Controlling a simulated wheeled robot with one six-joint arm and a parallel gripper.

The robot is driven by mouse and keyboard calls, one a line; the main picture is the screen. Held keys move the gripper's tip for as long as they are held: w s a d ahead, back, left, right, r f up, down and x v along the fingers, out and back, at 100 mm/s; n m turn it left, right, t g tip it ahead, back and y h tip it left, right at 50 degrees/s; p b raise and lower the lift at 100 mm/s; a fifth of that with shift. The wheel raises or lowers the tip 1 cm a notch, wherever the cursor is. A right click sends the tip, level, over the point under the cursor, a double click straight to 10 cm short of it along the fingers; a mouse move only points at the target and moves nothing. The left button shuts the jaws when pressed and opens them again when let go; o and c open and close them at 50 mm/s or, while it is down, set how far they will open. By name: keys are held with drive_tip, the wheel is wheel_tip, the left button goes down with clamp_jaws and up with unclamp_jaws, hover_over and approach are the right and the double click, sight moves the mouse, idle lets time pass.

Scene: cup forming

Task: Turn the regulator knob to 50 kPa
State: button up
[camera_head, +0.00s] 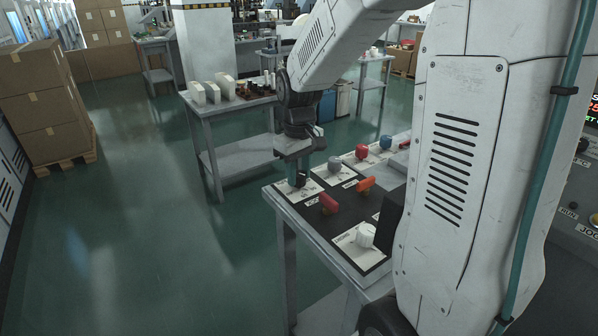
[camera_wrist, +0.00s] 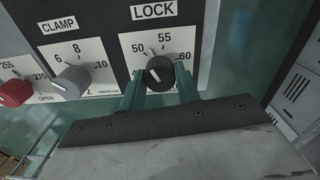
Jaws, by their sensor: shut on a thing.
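A black round knob (camera_wrist: 160,72) sits on a white dial plate (camera_wrist: 192,44) marked LOCK, with 50 at left, 55 at top and 60 at right. Its pale pointer mark looks tilted to the upper left, roughly on the 50 side. My gripper (camera_wrist: 160,84) has its two teal fingers on either side of this knob, shut on it. In the head view, my gripper (camera_head: 294,166) reaches down onto the black knob (camera_head: 300,180) at the panel's far left corner. The fingers hide the knob's lower sides and any unit text. I read no label saying regulator.
Left of the knob in the wrist view are a grey CLAMP knob (camera_wrist: 78,80) and a red knob (camera_wrist: 15,92). On the panel table stand a red handle (camera_head: 328,203), an orange handle (camera_head: 366,184) and a white knob (camera_head: 365,236).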

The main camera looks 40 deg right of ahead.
sight(300, 174)
drive_tip(key=shift+n, duration=1.7)
drive_tip(key=o, duration=1)
drive_tip(key=shift+r, duration=0.1)
wheel_tip(300, 174, up, 8)
drive_tip(key=shift+f, duration=0.15)
drive_tip(key=shift+s+d, duration=0.1)
